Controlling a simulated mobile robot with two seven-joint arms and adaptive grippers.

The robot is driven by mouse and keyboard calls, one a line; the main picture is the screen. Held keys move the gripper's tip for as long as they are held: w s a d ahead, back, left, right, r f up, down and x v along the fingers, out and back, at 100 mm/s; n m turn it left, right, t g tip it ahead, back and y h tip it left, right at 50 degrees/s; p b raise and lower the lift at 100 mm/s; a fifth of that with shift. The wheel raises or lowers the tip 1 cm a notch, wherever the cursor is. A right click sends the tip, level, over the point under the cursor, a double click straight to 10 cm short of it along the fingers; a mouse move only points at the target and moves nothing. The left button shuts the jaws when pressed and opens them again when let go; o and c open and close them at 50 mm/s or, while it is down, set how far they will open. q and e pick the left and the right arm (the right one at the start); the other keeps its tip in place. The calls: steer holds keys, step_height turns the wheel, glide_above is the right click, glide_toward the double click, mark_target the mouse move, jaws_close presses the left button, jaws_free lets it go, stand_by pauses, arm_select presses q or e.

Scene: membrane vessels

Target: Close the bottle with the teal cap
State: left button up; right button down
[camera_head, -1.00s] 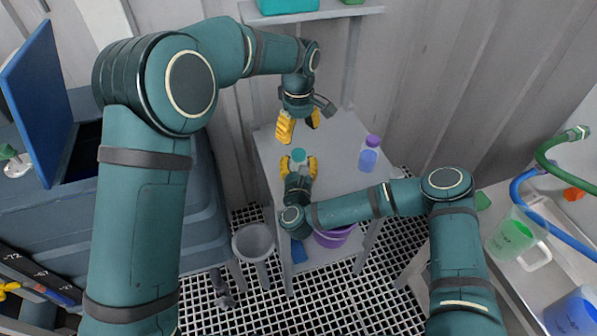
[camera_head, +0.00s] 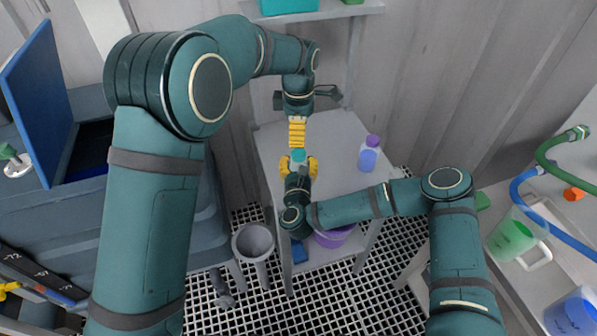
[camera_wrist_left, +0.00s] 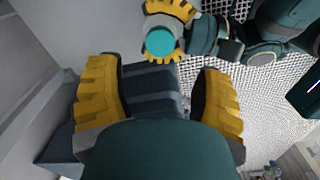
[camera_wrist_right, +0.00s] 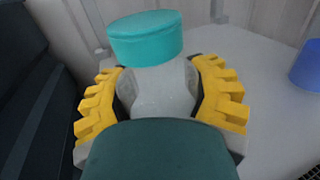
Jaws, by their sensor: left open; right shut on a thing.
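The teal cap (camera_head: 298,155) sits at the top of a pale, translucent bottle (camera_wrist_right: 160,95). In the right wrist view the cap (camera_wrist_right: 146,38) rests over the bottle's mouth; I cannot tell whether it is screwed on. My right gripper (camera_head: 298,167) is shut around the bottle's body, with one yellow finger on each side. My left gripper (camera_head: 297,132) is open and empty, just beyond the cap in the head view. In the left wrist view the cap (camera_wrist_left: 161,42) lies ahead of the open fingers, a little beyond their tips.
A bottle with a purple cap and blue contents (camera_head: 369,157) stands to the right on the grey table (camera_head: 335,185). A grey bin (camera_head: 253,242) and a purple bucket (camera_head: 334,238) are below. A shelf (camera_head: 330,12) hangs at the back. Mugs (camera_head: 512,238) stand far right.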

mark_target(298, 153)
arm_select(q)
steer(key=shift+f, duration=4.05)
jaws_close()
